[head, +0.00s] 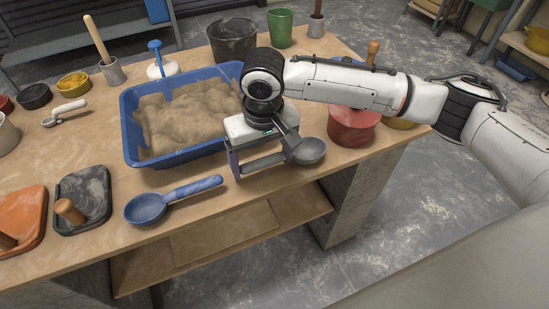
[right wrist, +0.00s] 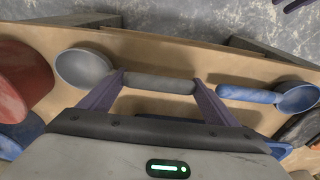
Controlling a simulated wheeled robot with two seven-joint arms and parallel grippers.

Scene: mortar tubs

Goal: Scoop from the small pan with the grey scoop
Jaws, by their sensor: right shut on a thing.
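The grey scoop (head: 309,151) has a round bowl and a thick grey handle. My right gripper (head: 262,163) is shut on the handle, near the front edge of the bench. In the right wrist view the scoop's bowl (right wrist: 83,68) is left of the fingers (right wrist: 160,82), and the handle runs between them. I cannot tell if the scoop touches the bench. A blue rectangular tub (head: 131,131) of lumpy sand-coloured material is behind and left of the gripper. I cannot tell which vessel is the small pan. My left gripper is out of view.
A blue scoop (head: 148,208) lies left of my right gripper, near the front edge. A red pot (head: 352,129) stands to the right. A black bucket (head: 232,40) and a green cup (head: 279,28) stand behind. Black (head: 88,190) and orange (head: 24,203) handled boards lie front left.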

